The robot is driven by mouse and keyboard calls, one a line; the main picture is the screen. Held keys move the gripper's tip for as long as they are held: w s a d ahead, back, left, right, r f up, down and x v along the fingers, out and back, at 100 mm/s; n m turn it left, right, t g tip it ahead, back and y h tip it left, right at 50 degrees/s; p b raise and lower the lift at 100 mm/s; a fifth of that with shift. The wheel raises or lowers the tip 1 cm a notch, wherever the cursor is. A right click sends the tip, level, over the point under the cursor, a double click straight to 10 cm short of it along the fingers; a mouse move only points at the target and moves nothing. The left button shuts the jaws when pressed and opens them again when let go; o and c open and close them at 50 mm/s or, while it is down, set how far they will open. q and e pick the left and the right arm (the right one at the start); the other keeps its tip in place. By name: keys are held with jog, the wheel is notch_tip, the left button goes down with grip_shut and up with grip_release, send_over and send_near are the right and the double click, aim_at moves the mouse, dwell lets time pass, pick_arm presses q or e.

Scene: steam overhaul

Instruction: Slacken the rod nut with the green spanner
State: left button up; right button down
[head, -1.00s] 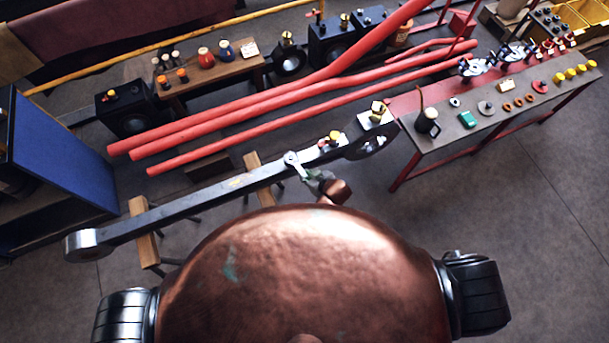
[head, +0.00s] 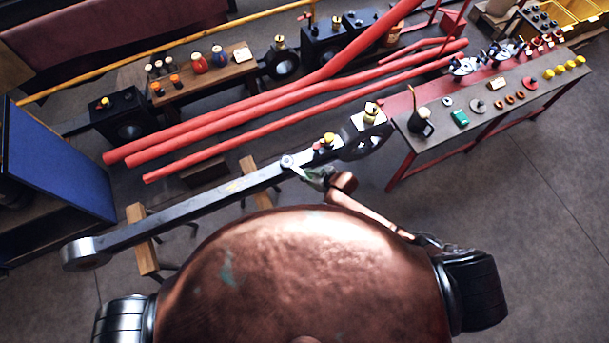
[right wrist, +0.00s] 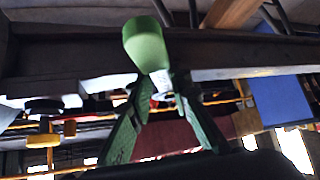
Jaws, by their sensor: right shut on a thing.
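The long steel rod (head: 190,212) lies diagonally across two wooden supports in the head view. A pale nut end with the spanner's head (head: 288,162) shows on the rod, right of its middle. The green spanner (head: 303,174) runs from there toward my right gripper (head: 318,177), which is shut on it at the near side of the rod. In the right wrist view the green spanner (right wrist: 146,46) stands up between the fingertips of my right gripper (right wrist: 162,90), across the dark rod (right wrist: 80,55). The fit of its jaw around the nut is too small to tell. My left gripper is out of view.
Red pipes (head: 230,110) run behind the rod. A bench (head: 450,130) with small parts stands at the right, and a blue panel (head: 60,165) at the left. Yellow-topped fittings (head: 327,141) sit by the rod's far end. Floor at the right is clear.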

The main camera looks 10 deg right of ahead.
jog(key=shift+w+d, duration=0.2)
jog(key=shift+w+d+r, duration=0.1)
jog(key=shift+w+d, duration=0.1)
jog(key=shift+w+d+n+g+y+b, duration=0.3)
jog(key=shift+n+g+y+b, duration=0.1)
jog(key=shift+n+b, duration=0.3)
jog(key=w+n+b, duration=0.1)
jog(key=b, duration=0.2)
jog(key=shift+d+n+g+y, duration=0.3)
jog(key=shift+d+g, duration=0.1)
